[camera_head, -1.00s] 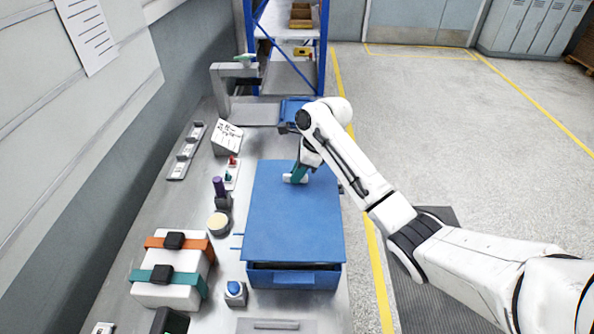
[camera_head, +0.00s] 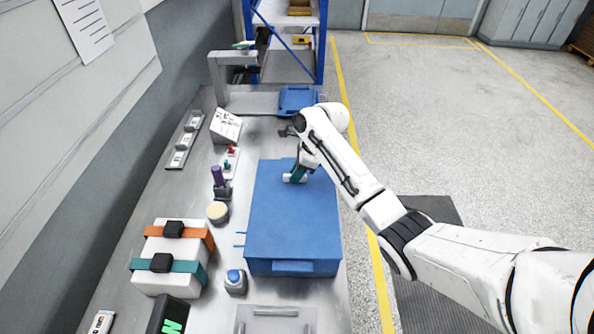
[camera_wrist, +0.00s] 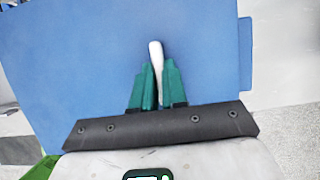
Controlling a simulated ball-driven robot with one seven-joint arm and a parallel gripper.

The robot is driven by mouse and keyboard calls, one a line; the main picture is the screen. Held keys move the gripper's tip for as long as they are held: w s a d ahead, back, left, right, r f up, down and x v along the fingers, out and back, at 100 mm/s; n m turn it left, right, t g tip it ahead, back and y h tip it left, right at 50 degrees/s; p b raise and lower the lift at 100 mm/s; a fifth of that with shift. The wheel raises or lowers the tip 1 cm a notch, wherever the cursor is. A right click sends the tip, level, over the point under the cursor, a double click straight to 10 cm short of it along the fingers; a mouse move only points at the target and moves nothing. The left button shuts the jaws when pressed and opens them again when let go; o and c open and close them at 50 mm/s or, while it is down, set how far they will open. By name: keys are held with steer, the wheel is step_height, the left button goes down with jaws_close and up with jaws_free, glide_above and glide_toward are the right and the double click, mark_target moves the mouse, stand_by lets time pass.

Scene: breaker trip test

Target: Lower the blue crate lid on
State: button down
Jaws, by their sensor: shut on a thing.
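The blue crate (camera_head: 292,268) stands on the grey bench near its right edge. Its blue lid (camera_head: 292,215) lies over the crate top, and no dark gap shows at the front edge. My gripper (camera_head: 296,177) is at the far end of the lid, with teal fingers shut on the lid's white handle. In the wrist view the fingers (camera_wrist: 156,85) close around the white handle (camera_wrist: 156,52), and the blue lid (camera_wrist: 90,60) fills most of the picture. The lid's far edge is partly hidden by my arm.
Left of the crate are a blue push button (camera_head: 235,281), a round tan-topped piece (camera_head: 218,212), a purple-handled item (camera_head: 218,178) and a white case with straps (camera_head: 172,255). A smaller blue bin (camera_head: 298,99) stands behind. Open floor lies to the right.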

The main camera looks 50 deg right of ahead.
steer(key=c, duration=1.1)
jaws_free()
steer(key=shift+r, duration=0.1)
steer(key=b+v, duration=0.1)
steer(key=v, duration=0.9)
steer(key=shift+r, duration=0.3)
steer(key=shift+s+d, duration=0.1)
steer(key=shift+s, duration=0.05)
